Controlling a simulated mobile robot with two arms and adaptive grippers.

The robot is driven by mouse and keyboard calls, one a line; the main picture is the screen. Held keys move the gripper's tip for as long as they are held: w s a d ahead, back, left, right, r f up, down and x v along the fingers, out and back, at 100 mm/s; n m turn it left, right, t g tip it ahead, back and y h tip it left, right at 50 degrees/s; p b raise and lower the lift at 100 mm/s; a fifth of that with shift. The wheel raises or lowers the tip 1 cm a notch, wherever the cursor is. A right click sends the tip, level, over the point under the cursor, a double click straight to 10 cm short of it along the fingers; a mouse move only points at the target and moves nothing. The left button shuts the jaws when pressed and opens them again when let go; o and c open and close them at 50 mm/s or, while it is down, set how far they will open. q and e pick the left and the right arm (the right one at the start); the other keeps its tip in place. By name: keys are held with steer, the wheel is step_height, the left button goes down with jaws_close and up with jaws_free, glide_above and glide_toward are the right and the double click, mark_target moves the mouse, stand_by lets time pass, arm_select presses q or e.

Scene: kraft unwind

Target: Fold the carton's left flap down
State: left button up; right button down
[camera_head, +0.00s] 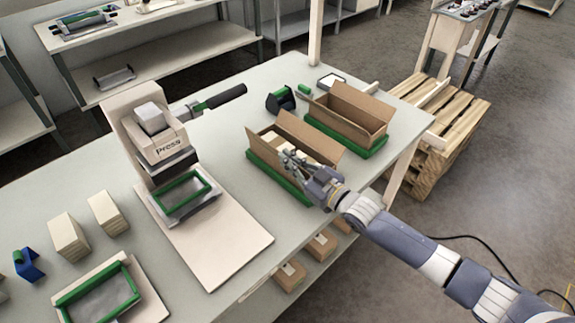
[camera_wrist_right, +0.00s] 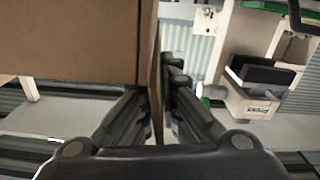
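An open brown carton (camera_head: 309,134) sits in a green tray (camera_head: 270,176) near the table's right edge, with pale blocks (camera_head: 268,139) inside. Its long far side stands up. My right gripper (camera_head: 294,160) is at the carton's near side, partly covering that side and the contents. In the right wrist view, a thin upright brown cardboard panel (camera_wrist_right: 155,85) passes between my right gripper's fingers (camera_wrist_right: 157,95), which close in on both its faces. Which flap this is cannot be told. My left gripper is out of view.
A second open carton (camera_head: 352,108) in a green tray stands just behind. A press (camera_head: 160,140) with a dark handle stands to the left on a wooden board. A dark tape dispenser (camera_head: 280,100) is behind the carton. A wooden pallet (camera_head: 445,125) is beyond the table's right edge.

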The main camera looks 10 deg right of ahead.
steer(key=shift+w+d+r+m+b, duration=0.1)
steer(key=shift+w+d+m+b, duration=0.05)
steer(key=shift+m, duration=0.35)
steer(key=shift+w+d+r+m+b, duration=0.1)
steer(key=shift+m+b, duration=0.05)
steer(key=shift+m, duration=0.35)
steer(key=c, duration=1.8)
jaws_free()
steer(key=shift+c, duration=0.2)
steer(key=shift+f, duration=0.1)
steer(key=shift+s+d, duration=0.1)
steer(key=shift+s, duration=0.05)
steer(key=shift+s+d+f, duration=0.1)
steer(key=shift+s+d, duration=0.1)
steer(key=shift+s, duration=0.05)
steer(key=v, duration=1.1)
